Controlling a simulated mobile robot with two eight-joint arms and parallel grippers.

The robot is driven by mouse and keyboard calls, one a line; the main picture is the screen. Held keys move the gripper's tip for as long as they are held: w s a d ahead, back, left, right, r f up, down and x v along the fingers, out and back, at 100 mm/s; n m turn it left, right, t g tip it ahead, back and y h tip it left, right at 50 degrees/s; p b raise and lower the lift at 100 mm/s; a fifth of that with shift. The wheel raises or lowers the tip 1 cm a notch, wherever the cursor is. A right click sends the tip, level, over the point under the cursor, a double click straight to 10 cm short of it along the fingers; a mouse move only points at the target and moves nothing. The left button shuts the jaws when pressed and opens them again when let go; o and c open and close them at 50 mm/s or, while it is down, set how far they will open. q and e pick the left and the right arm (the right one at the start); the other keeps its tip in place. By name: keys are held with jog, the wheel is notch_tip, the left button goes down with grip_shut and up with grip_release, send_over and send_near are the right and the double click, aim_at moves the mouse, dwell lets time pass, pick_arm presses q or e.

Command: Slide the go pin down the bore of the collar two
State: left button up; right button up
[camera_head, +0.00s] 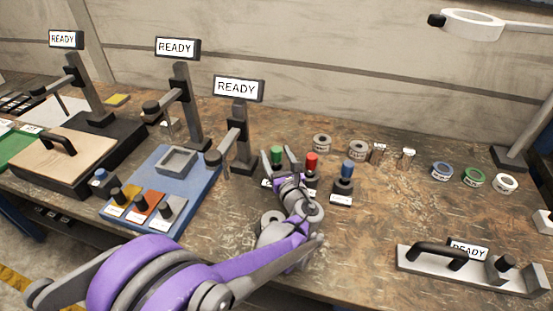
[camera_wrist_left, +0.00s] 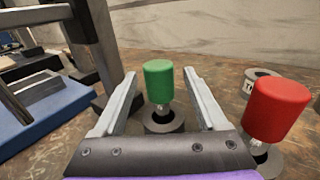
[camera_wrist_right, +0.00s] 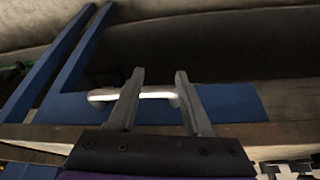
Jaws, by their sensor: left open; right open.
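A pin with a green handle (camera_head: 277,153) stands upright in a dark round holder; in the left wrist view its green handle (camera_wrist_left: 159,82) is between my fingers. I take it for the go pin, but its label is not readable. My left gripper (camera_head: 280,163) is open, with a finger on each side of the green handle and gaps visible. Two grey collars (camera_head: 321,142) (camera_head: 358,149) sit farther back; their labels are too small to read there. One collar (camera_wrist_left: 262,73) shows a label beginning with T, partly hidden by the red handle. My right gripper (camera_wrist_right: 157,75) is open and empty.
A red-handled pin (camera_head: 311,160) and a blue-handled one (camera_head: 347,168) stand to the right. A dark gauge stand (camera_head: 240,145) is close on the left. Small rings (camera_head: 441,171) lie at right. A grey handled fixture (camera_head: 420,262) lies front right. The table between is clear.

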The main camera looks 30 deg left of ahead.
pick_arm(q)
grip_shut()
dwell(0.4)
